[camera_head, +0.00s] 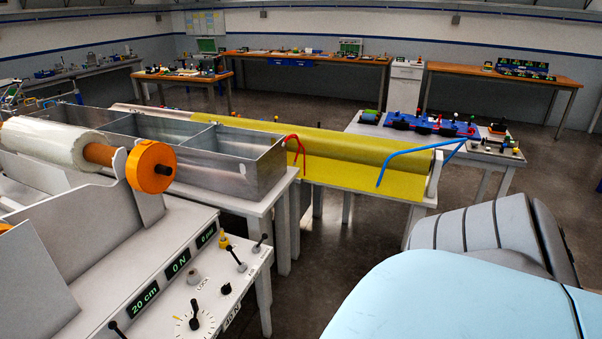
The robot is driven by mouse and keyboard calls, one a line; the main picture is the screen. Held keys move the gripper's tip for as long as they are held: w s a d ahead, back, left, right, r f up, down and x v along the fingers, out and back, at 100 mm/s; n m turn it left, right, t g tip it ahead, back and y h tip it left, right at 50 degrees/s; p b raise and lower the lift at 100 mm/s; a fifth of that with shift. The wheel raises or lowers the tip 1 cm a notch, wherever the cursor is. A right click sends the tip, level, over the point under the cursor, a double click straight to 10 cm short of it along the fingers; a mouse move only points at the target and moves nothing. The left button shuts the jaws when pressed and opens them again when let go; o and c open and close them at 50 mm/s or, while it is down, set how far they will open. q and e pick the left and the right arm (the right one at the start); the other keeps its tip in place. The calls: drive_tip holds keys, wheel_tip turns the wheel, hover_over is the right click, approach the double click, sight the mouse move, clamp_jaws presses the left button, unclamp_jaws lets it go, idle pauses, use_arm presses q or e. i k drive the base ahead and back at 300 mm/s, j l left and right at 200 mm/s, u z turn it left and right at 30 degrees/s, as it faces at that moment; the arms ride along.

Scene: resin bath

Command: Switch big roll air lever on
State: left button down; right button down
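The big roll (55,143) is a white fabric roll on an orange core with an orange end disc (151,167), at the left. Below it is a white control panel (215,280) with small displays. Two small black-tipped levers stand at its far right end: one lever (236,258) and another lever (261,243). Another black-tipped lever (117,330) is at the bottom edge. A black knob (195,307) sits on a round dial. I cannot read which lever is the air lever, nor tell its on or off position. Neither of my grippers is in view.
Metal bath tanks (235,165) stand behind the panel. A long yellow roll (330,145) lies beyond them, with red and blue bent handles (415,152) nearby. My light blue and grey body parts fill the lower right. Workbenches line the back; bare floor lies between.

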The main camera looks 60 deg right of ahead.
sight(228, 247)
drive_tip(key=z, duration=1.45)
drive_tip(key=i+l+z, duration=0.15)
drive_tip(key=i+z, duration=0.15)
drive_tip(key=i, duration=0.4)
drive_tip(key=i+z, duration=0.3)
drive_tip(key=i, duration=0.4)
